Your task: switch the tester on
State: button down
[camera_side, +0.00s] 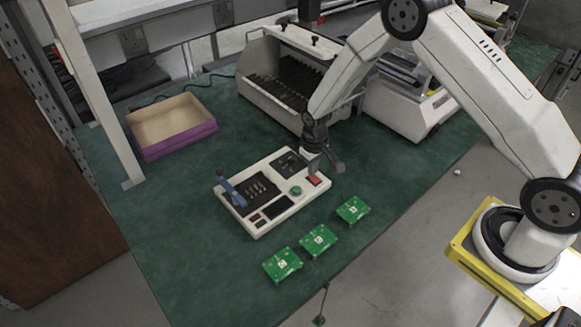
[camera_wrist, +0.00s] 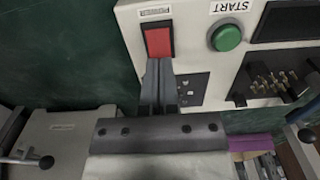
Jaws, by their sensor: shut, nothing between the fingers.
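The tester (camera_side: 249,227) is a white box on the green mat, with a blue lever, a dark pin fixture and a green button. It also shows in the wrist view (camera_wrist: 205,47). Its red rocker switch (camera_side: 315,181) sits at the right end. In the wrist view the red switch (camera_wrist: 158,41) has a label above it, and the green START button (camera_wrist: 226,37) is to its right. My gripper (camera_side: 322,172) is shut and empty, pointing down at the tester's right end. In the wrist view its fingertips (camera_wrist: 159,64) are at the switch's lower edge; I cannot tell whether they touch it.
Three green circuit boards (camera_side: 318,241) lie in a row in front of the tester. A purple-sided open box (camera_side: 178,144) stands at the back left. A grey bin (camera_side: 262,83) and a white machine (camera_side: 408,109) stand behind my gripper.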

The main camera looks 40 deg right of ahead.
aim_at(313, 177)
jog(key=shift+f, duration=0.65)
dwell(0.5)
jog(key=shift+r, duration=3.55)
jog(key=shift+r, duration=0.1)
jog(key=shift+s+r, duration=0.15)
jog(key=shift+r, duration=0.05)
jog(key=s+r+t, duration=0.2)
jog(key=s+r, duration=1.1)
jog(key=s, duration=0.5)
jog(key=shift+r+t, duration=0.15)
jog(key=shift+t, duration=0.15)
